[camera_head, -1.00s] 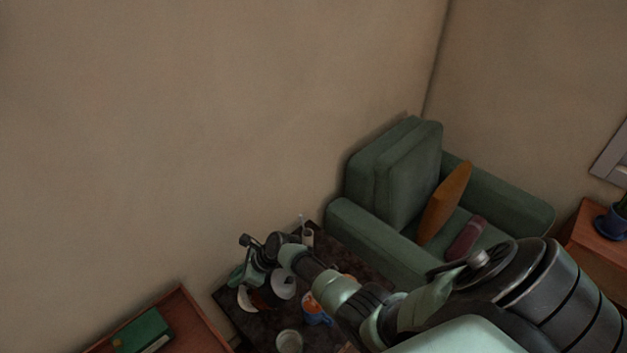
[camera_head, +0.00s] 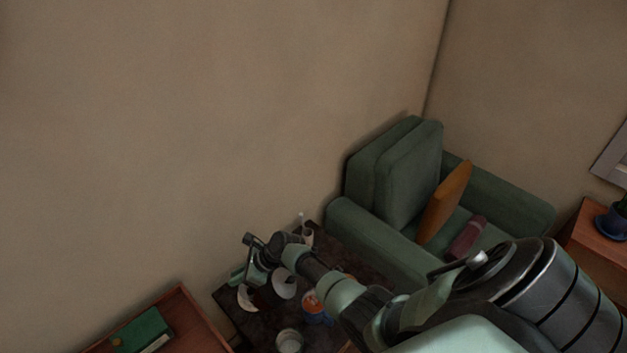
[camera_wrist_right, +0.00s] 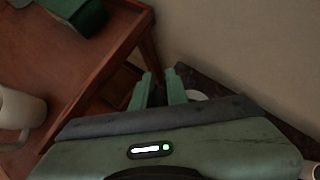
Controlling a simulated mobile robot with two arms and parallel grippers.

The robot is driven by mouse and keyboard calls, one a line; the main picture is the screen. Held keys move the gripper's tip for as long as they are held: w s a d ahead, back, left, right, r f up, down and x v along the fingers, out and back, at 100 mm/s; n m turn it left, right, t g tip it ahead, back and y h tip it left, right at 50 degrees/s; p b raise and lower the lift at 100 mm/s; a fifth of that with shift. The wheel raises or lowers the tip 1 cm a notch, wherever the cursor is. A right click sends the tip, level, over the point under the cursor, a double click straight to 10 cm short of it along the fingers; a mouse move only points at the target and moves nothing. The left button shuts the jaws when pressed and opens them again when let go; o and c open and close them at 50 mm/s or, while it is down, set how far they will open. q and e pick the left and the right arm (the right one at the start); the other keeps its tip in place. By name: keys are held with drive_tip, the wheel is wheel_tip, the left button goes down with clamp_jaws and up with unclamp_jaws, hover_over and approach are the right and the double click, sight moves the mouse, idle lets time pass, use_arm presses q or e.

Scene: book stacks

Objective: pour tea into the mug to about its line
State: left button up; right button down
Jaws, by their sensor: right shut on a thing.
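My right gripper (camera_head: 250,268) is over the dark low table, by the wall. Its two green fingers (camera_wrist_right: 158,90) are close together in the wrist view. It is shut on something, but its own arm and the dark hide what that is. Two white rounded pieces (camera_head: 247,298) (camera_head: 284,284) show just below and beside it; I cannot tell if they are one vessel or two. A pale round cup (camera_head: 289,341) stands at the table's near side. A light mug with a handle (camera_wrist_right: 18,112) shows at the left of the wrist view. No tea or line can be made out.
A blue, orange and white item (camera_head: 316,307) stands on the dark table (camera_head: 233,303), partly behind my arm. A small white holder (camera_head: 307,236) is at its back. A wooden table (camera_head: 196,325) with a green book (camera_head: 143,330) is left. A green armchair (camera_head: 375,240) stands right.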

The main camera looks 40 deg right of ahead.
drive_tip(key=shift+w+r, duration=0.1)
drive_tip(key=w+a+f+g+h+b, duration=0.55)
drive_tip(key=f+b, duration=0.25)
drive_tip(key=b, duration=0.9)
drive_tip(key=shift+h, duration=0.35)
drive_tip(key=r+p, duration=0.4)
drive_tip(key=r, duration=0.1)
drive_tip(key=shift+s+d+r+p, duration=0.1)
drive_tip(key=shift+s+d+p, duration=0.05)
drive_tip(key=shift+s+p, duration=0.15)
